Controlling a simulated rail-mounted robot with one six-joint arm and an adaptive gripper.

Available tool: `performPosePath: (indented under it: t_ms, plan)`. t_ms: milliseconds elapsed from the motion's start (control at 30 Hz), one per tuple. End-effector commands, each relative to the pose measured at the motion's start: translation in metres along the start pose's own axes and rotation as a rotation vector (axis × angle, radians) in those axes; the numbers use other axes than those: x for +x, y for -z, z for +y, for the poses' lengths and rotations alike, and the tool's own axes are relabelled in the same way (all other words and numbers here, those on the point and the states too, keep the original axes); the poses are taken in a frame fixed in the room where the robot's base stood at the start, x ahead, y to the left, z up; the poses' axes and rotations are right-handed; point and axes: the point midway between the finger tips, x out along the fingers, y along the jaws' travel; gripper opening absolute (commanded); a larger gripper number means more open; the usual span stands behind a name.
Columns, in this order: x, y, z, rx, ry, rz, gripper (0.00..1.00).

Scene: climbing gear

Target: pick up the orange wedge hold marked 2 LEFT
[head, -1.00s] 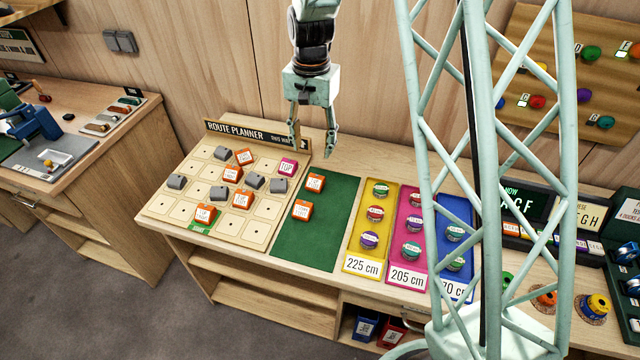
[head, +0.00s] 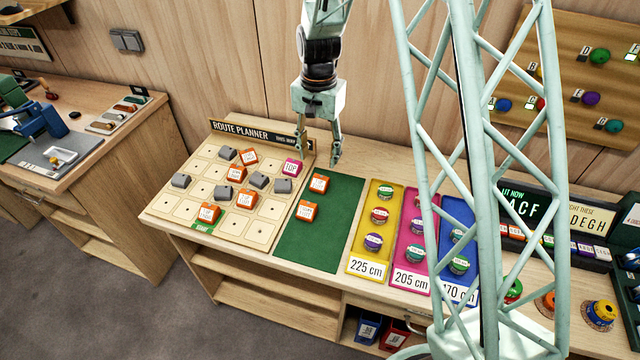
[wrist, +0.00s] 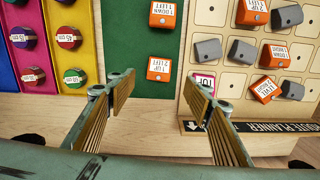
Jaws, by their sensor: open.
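Several orange wedge holds with white labels are in view. In the wrist view labels appear upside down; the tilted orange hold (wrist: 265,90) by the planner sign seems to read LEVEL 2 LEFT, and the near hold on the green mat (wrist: 158,68) seems to read 1 UP 2 LEFT. The small print is not certain. In the head view these are the tilted hold (head: 249,157) at the board's back and the back hold on the mat (head: 319,183).
The route planner board (head: 262,233) carries grey wedges, other orange holds and a pink TOP hold (head: 292,168); its raised sign (head: 253,133) is close to my gripper. The front of the green mat (head: 305,253) is clear. Yellow, pink and blue trays with round holds lie right.

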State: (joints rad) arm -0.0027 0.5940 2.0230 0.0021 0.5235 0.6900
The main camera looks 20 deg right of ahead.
Motion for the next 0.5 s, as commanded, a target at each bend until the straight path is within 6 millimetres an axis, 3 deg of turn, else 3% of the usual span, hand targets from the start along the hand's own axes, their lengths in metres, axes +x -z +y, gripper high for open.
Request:
performPosePath:
  t_ms: [500]
  plan:
    - [0.057, 0.000, 0.000, 0.000, -0.001, -0.001, 0.47]
